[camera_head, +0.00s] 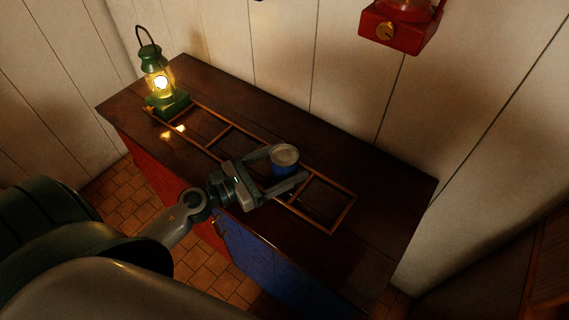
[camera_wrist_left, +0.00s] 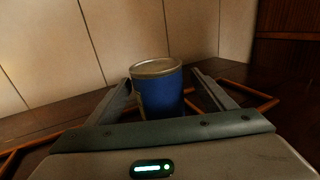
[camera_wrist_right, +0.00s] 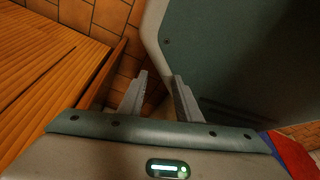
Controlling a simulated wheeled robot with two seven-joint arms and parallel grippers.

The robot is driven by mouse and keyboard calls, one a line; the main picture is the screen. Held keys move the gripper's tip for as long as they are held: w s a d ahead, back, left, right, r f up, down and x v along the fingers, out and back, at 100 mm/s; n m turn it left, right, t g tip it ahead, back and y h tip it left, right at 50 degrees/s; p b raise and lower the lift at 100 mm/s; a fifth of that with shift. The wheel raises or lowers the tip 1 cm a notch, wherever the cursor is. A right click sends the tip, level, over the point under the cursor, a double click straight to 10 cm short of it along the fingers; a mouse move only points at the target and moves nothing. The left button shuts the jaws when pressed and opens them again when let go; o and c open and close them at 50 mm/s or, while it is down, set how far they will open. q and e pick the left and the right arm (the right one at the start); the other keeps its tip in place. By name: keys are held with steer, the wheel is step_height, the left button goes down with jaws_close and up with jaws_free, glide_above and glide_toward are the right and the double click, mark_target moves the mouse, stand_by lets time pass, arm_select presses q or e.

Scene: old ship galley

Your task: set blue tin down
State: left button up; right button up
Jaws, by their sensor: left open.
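The blue tin (camera_head: 284,161) has a pale metal lid and stands upright on the dark wooden counter, within the orange-brown wooden frame that lies there. My left gripper (camera_head: 286,166) is open, with one finger on either side of the tin. In the left wrist view the tin (camera_wrist_left: 157,88) stands between the two spread fingers, with a gap visible on the right side; its base is hidden by the gripper body. My right gripper (camera_wrist_right: 160,95) shows only in its own wrist view, with its fingers apart and nothing between them.
A lit green lantern (camera_head: 160,82) stands at the counter's far left end. A red lamp (camera_head: 398,25) hangs on the wall above. The counter's (camera_head: 385,200) right end is clear. Slatted orange wood (camera_wrist_right: 40,60) lies left of my right gripper.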

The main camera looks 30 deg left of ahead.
mark_target(297, 155)
arm_select(q)
steer(key=p+x, duration=0.1)
steer(key=x, duration=0.2)
steer(key=shift+w+r+p, duration=0.2)
steer(key=shift+r+p, duration=0.05)
steer(key=shift+p, duration=0.1)
steer(key=shift+w+d+f, duration=0.15)
steer(key=shift+w, duration=0.05)
arm_select(e)
steer(key=s+d+g, duration=0.2)
steer(key=s+d, duration=0.1)
steer(key=s, duration=0.5)
steer(key=shift+d+h, duration=0.25)
steer(key=shift+h, duration=0.15)
steer(key=shift+f, duration=0.1)
arm_select(q)
steer(key=c, duration=1.6)
